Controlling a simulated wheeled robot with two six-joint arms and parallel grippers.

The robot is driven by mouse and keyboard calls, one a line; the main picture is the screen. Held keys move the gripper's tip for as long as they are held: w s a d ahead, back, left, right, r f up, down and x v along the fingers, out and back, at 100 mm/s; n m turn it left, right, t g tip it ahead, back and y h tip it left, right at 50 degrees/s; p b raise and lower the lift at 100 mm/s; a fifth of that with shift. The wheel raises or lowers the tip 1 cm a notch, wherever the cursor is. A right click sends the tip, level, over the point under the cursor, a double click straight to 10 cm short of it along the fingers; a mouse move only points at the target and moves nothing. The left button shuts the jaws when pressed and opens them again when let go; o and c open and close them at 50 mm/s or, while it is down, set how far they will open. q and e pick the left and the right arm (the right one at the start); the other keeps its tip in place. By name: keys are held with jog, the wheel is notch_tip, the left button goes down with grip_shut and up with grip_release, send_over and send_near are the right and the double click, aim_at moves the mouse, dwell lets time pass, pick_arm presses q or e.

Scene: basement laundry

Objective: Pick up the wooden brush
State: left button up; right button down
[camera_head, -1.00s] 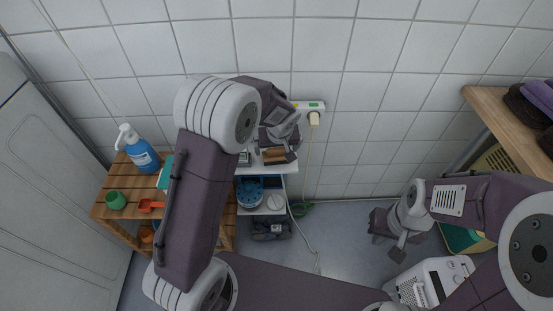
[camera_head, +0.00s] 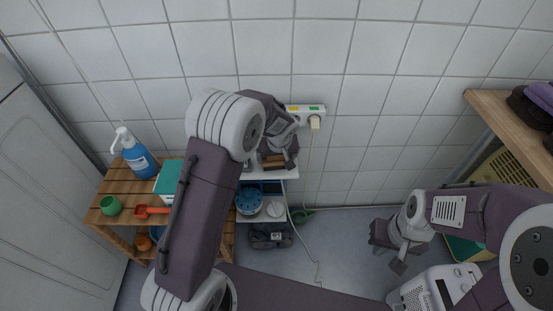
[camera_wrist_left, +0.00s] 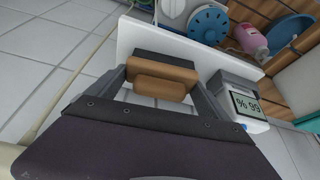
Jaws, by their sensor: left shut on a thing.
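The wooden brush (camera_wrist_left: 163,78), a brown block with a darker layer, sits between the two fingers of my left gripper (camera_wrist_left: 160,88) in the left wrist view. The gripper is shut on it, over the white shelf (camera_wrist_left: 135,38). In the head view the brush (camera_head: 274,161) shows partly beneath my left gripper (camera_head: 276,150), at the small white shelf by the wall. I cannot tell whether the brush touches the shelf. My right gripper (camera_head: 398,264) hangs low at the right, far from the brush; its jaws are too unclear to read.
A white device with a display (camera_wrist_left: 243,103) stands close beside the left gripper. A wooden slatted table (camera_head: 115,180) at the left holds a blue spray bottle (camera_head: 136,152), a green cup (camera_head: 110,205) and a red scoop (camera_head: 150,211). A power strip (camera_head: 306,109) is on the wall behind.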

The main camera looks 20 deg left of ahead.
pick_arm(q)
jog(key=shift+r, duration=0.5)
jog(key=r+p, duration=0.1)
jog(key=r, duration=0.1)
jog(key=d+r+p, duration=0.1)
jog(key=r+p, duration=0.1)
jog(key=s+d+r+p, duration=0.3)
jog(key=d+r, duration=0.3)
jog(key=d, duration=0.4)
jog(key=shift+d, duration=0.15)
